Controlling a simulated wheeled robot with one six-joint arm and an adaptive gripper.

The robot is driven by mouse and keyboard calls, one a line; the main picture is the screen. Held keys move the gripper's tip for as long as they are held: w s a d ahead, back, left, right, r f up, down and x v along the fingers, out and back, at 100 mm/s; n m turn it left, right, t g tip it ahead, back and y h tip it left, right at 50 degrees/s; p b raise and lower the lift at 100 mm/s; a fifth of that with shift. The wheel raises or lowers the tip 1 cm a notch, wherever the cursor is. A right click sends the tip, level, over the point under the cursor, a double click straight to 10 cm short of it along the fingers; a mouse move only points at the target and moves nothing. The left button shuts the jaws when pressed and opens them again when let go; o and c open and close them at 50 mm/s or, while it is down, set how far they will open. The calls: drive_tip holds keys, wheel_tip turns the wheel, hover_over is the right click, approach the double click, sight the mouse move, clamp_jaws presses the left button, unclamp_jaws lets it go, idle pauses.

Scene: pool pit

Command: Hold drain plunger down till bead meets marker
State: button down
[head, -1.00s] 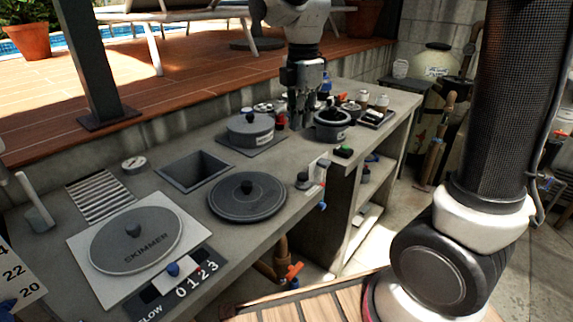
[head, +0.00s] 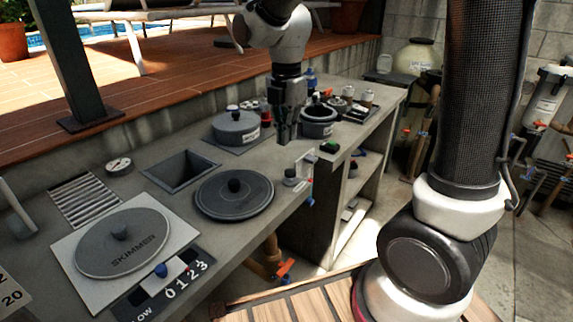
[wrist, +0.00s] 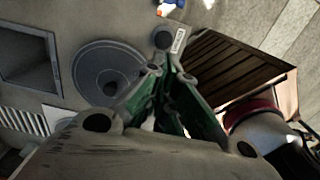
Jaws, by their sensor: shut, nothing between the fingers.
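The drain plunger (head: 291,177) is a small dark knob on a light base at the counter's front edge. An upright pale gauge plate (head: 304,166) stands beside it. The bead and marker are too small to tell apart. In the wrist view the dark plunger knob (wrist: 162,40) shows just beyond the fingertips, next to the labelled gauge plate (wrist: 179,41). My gripper (head: 286,139) is shut and empty, pointing down above and behind the plunger, apart from it. Its fingers (wrist: 166,73) also show in the wrist view.
A round dark lid (head: 234,205) lies left of the plunger, with a square basin (head: 181,175) behind it. A grey lidded pot (head: 236,127) and an open black pot (head: 318,127) stand farther back. A green-topped switch (head: 329,147) is close to the plunger's right.

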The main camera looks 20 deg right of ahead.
sight(287, 175)
wheel_tip(287, 175, down, 9)
drive_tip(key=shift+f, duration=0.2)
idle(0.3)
drive_tip(key=shift+f, duration=0.6)
drive_tip(key=shift+s+f, duration=0.25)
drive_tip(key=shift+f, duration=0.1)
idle(1.0)
drive_tip(key=shift+w+r, duration=0.1)
drive_tip(key=shift+r, duration=0.2)
wheel_tip(287, 175, up, 14)
drive_tip(key=shift+w, duration=0.15)
